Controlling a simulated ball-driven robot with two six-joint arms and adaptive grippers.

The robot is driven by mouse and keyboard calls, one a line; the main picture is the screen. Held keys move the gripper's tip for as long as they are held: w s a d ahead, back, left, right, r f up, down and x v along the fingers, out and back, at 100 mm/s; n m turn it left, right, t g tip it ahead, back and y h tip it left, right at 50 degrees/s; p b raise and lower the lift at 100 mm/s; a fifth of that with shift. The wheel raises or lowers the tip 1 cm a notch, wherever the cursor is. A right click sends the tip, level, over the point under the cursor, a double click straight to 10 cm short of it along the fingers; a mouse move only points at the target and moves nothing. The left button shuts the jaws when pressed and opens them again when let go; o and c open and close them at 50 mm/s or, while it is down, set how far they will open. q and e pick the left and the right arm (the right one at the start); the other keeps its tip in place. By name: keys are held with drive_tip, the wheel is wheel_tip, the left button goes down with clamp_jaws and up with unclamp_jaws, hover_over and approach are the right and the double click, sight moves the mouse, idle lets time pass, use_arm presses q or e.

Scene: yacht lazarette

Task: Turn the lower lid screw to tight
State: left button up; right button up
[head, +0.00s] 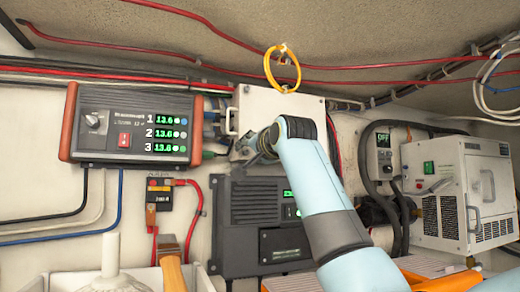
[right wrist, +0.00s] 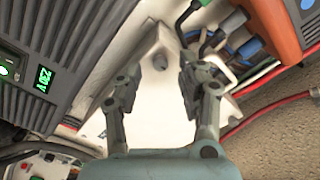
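The white box lid (head: 270,103) is on the back wall, with a handle at its left edge. My right gripper (head: 243,147) is at the lid's lower left part, and its wrist and arm hide the lower right. In the right wrist view, the white lid (right wrist: 122,108) lies beyond the fingers. A small grey knob, seemingly the lower lid screw (right wrist: 160,61), shows between the tips of my right gripper (right wrist: 160,68). The fingers are apart, with a gap on each side of it; contact cannot be told. The screw is hidden in the head view. My left gripper is out of view.
An orange-ended charger unit (head: 133,125) hangs left of the lid, and a dark panel unit (head: 250,235) is below it. Cables run close to the lid's left side. An orange loop (head: 282,68) hangs above. A white case (head: 463,190) stands at right.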

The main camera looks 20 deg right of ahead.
drive_tip(key=s, duration=1)
drive_tip(key=shift+d, duration=0.15)
